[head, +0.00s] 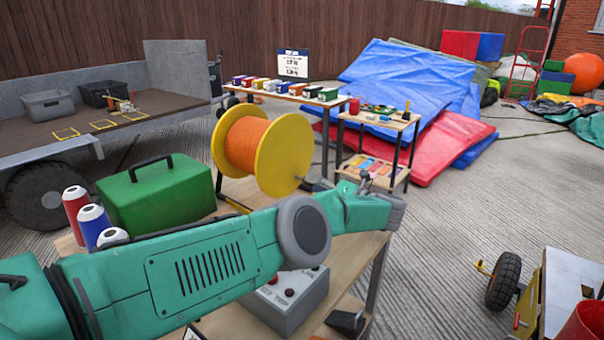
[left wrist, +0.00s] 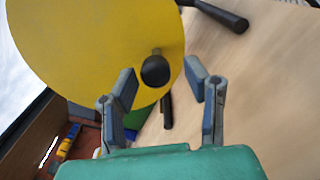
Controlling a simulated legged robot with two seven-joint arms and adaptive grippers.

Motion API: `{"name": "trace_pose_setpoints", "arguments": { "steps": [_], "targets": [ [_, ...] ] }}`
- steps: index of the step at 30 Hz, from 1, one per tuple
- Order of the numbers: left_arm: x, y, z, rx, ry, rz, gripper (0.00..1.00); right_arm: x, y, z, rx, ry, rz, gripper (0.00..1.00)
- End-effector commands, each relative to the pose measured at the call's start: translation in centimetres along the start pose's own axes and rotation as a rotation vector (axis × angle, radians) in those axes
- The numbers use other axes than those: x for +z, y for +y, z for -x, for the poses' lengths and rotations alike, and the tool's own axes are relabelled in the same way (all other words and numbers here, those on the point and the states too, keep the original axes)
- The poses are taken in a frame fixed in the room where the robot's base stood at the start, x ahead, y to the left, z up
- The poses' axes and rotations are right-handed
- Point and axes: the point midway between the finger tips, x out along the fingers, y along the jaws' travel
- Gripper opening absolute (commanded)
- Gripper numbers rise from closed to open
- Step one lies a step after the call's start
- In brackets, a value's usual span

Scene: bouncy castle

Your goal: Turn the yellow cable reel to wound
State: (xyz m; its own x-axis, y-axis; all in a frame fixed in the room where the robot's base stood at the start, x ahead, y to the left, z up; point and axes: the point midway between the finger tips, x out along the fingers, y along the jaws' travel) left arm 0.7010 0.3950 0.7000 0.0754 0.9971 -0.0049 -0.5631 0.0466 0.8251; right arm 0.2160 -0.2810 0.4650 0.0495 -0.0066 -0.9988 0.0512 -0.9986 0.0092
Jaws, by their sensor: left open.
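The yellow cable reel (head: 285,155) stands on the wooden workbench, with orange cable wound around its drum between two yellow flanges. In the left wrist view one flange (left wrist: 95,45) fills the upper left. A dark round knob (left wrist: 155,71) shows in front of the flange near its edge. My left gripper (left wrist: 168,92) is open, with one finger on each side of the knob's line; I cannot tell whether the knob is within the fingers' reach. In the head view my left gripper (head: 380,195) is at the reel's right, partly hidden by its own wrist. My right gripper is not in view.
On the bench are a green toolbox (head: 155,190), several spray cans (head: 88,222) and a grey control box (head: 288,300) under my arm. A small stand (head: 372,120) and a table with coloured boxes (head: 290,92) are behind. Open paving lies to the right.

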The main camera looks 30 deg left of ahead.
Motion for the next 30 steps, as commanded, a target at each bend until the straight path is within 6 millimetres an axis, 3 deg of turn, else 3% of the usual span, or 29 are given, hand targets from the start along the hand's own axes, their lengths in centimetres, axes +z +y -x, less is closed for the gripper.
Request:
{"name": "trace_pose_setpoints", "arguments": {
  "steps": [3,9,20,21,24,30],
  "targets": [
    [0.1,0.1,-2.1,0.003,-0.002,-0.002,0.42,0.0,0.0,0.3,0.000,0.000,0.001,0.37],
    [0.2,0.2,-4.0,0.004,-0.005,-0.001,0.42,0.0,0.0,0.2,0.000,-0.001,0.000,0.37],
    [0.0,0.0,-4.9,0.000,-0.003,0.000,0.42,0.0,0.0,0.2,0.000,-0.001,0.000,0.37],
    [0.0,0.0,-4.9,0.000,-0.003,0.000,0.35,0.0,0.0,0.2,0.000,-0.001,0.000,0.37],
    [0.1,0.0,-4.8,0.001,-0.003,0.000,0.00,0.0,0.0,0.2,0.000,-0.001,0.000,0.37],
    [0.0,-0.1,-4.8,-0.001,-0.003,-0.003,0.00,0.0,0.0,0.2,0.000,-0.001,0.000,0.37]
  ]
}}
